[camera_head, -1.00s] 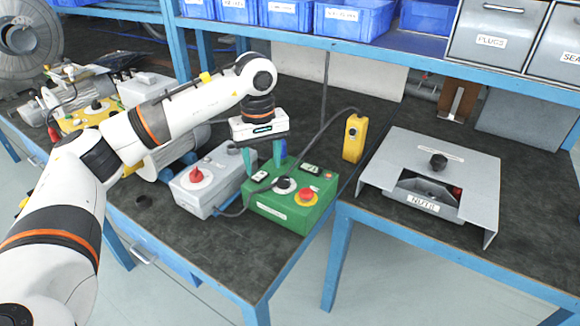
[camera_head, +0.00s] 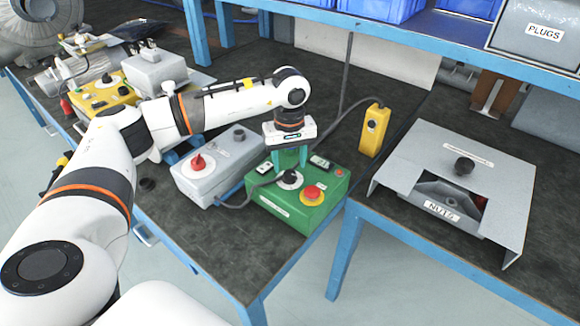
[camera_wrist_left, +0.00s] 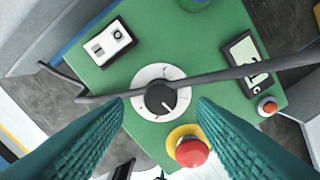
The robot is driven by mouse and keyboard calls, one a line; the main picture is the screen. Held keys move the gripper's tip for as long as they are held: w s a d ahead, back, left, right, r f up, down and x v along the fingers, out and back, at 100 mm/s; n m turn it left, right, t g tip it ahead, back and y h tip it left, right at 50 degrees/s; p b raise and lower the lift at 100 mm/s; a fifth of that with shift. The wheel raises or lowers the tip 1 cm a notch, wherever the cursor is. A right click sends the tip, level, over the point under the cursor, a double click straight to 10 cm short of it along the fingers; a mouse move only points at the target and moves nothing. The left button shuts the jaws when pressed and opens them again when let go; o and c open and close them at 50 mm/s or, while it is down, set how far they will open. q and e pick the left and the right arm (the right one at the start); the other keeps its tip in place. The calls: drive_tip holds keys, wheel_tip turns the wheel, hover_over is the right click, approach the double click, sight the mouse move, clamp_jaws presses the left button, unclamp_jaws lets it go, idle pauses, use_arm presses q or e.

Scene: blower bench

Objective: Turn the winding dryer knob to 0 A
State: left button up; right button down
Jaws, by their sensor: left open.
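The green box (camera_head: 318,207) stands at the front edge of the bench. On its top is a black knob (camera_head: 290,177) on a white dial. In the left wrist view the knob (camera_wrist_left: 161,98) has a white pointer line toward the lower right; the dial marks are too small to read. My left gripper (camera_head: 289,163) points down just above the knob, open. In the wrist view its teal fingers lie either side of the knob, apart from it. A dark cable crosses the view beside the knob. My right gripper is out of view.
The green box also carries a red mushroom button (camera_head: 312,192), a small display (camera_head: 320,161) and a rocker switch (camera_head: 264,167). A grey box with a red knob (camera_head: 198,162) stands to its left. A yellow pendant (camera_head: 373,130) and a nuts bin (camera_head: 455,185) are to the right.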

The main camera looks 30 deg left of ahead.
sight(289, 173)
use_arm(q)
drive_tip(key=shift+f, duration=1.7)
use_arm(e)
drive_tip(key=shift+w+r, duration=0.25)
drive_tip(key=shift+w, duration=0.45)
use_arm(q)
drive_tip(key=c, duration=1)
drive_tip(key=shift+o, duration=0.2)
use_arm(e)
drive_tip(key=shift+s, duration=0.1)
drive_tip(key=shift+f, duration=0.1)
